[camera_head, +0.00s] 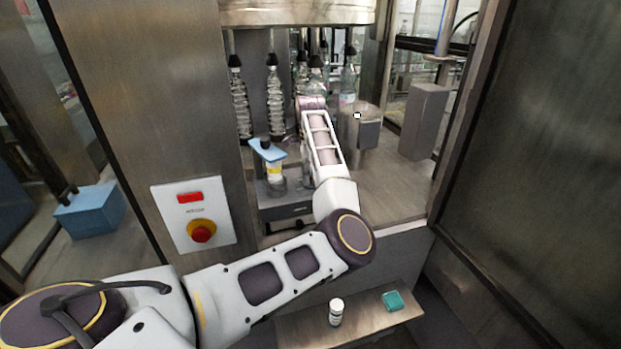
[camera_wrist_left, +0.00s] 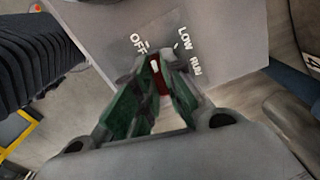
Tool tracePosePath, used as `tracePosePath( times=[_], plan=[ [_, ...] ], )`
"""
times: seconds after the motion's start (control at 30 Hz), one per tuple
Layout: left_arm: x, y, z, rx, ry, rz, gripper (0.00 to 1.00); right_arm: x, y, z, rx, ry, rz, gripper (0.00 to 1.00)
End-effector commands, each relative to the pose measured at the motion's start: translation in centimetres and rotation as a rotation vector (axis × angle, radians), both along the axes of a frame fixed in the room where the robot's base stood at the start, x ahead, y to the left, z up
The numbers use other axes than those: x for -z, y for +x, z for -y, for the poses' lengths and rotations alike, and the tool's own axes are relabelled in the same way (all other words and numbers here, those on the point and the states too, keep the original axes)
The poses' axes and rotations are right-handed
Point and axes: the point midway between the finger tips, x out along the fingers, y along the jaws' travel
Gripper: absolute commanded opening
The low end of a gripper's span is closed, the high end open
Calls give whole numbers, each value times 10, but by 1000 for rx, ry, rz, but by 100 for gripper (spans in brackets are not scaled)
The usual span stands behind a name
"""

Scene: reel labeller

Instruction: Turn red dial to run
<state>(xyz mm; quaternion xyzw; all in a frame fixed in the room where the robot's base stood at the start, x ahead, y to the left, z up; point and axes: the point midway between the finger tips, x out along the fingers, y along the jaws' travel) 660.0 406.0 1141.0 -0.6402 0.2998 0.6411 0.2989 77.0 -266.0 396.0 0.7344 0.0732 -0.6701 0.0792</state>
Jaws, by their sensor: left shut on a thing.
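In the left wrist view, the red dial (camera_wrist_left: 161,80) sits on a grey panel (camera_wrist_left: 225,22) between my fingers. The panel is lettered OFF, LOW and RUN in white, from left to right around the dial. A white mark on the dial's top end faces the lettering, nearer OFF than RUN; its exact setting is hard to tell. My left gripper (camera_wrist_left: 160,70) is shut on the dial, with green-lined fingers at either side. In the head view my left arm reaches into the machine and the gripper and dial are hidden. My right gripper is not in view.
Clear bottles (camera_head: 275,103) hang in the machine left of my arm. A blue-topped part (camera_head: 267,152) stands close by. A red emergency button (camera_head: 201,232) is on the front panel. A white bottle (camera_head: 336,312) and teal block (camera_head: 392,300) sit on a low shelf.

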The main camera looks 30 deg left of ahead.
Motion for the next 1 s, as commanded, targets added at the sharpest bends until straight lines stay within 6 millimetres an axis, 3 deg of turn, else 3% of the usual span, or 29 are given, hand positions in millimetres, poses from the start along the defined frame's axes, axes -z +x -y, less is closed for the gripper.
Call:
tracePosePath(
  times=[1.0],
  plan=[
    [0,1,0,717,1,5,0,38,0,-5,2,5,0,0]
  ],
)
